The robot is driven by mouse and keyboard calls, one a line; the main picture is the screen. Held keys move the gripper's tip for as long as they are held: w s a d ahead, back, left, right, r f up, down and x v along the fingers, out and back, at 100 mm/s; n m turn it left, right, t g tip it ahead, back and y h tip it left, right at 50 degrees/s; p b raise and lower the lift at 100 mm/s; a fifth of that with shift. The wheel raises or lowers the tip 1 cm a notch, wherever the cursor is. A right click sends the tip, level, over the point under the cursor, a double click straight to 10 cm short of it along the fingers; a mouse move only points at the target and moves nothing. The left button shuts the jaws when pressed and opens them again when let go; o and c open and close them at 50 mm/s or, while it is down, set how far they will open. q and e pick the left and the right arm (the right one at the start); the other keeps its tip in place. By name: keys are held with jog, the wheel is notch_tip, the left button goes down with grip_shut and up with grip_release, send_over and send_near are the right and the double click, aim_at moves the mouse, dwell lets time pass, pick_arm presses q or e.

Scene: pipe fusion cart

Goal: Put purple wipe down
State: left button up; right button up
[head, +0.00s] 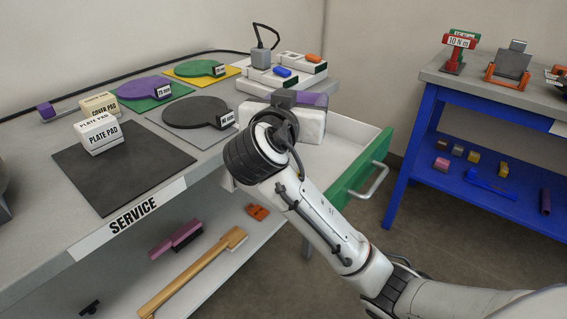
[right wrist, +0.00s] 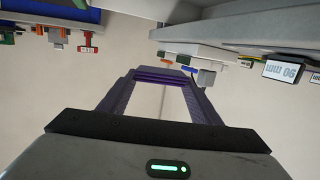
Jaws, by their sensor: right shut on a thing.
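My right gripper (head: 290,112) is above the cart's right end, near the open drawer. In the right wrist view its two long purple fingers (right wrist: 162,95) stand apart, with a purple bar, the wipe (right wrist: 163,73), across their tips. In the head view a purple part shows behind the gripper's pale body, but I cannot tell finger from wipe there. The gripper's body hides the space below it. My left gripper is not in view.
The open drawer (head: 352,137) has a green front (head: 362,172). The grey cart top (head: 45,165) holds a dark mat (head: 150,170), pad boxes (head: 98,133), coloured discs (head: 145,87) and white trays (head: 288,70). A blue table (head: 400,150) stands right, across open floor.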

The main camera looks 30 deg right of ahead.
jog(key=shift+w+f, duration=0.2)
jog(key=shift+f, duration=0.5)
notch_tip(320, 180, down, 10)
jog(key=b, duration=0.2)
jog(key=shift+r+b, duration=0.1)
jog(key=shift+b, duration=0.2)
jog(key=shift+f+b, duration=0.5)
jog(key=shift+f, duration=0.25)
jog(key=o, duration=1)
jog(key=shift+a+f, duration=0.1)
jog(key=shift+f, duration=0.05)
jog(key=shift+o, duration=0.2)
jog(key=shift+r+p, duration=0.4)
jog(key=shift+r, duration=0.1)
jog(key=shift+s+a+r, duration=0.1)
jog(key=shift+s+a, duration=0.1)
jog(key=shift+a, duration=0.05)
jog(key=v, duration=0.3)
jog(key=p+v, duration=0.1)
jog(key=v, duration=0.7)
jog(key=shift+s+r, duration=0.1)
jog(key=shift+r, duration=0.2)
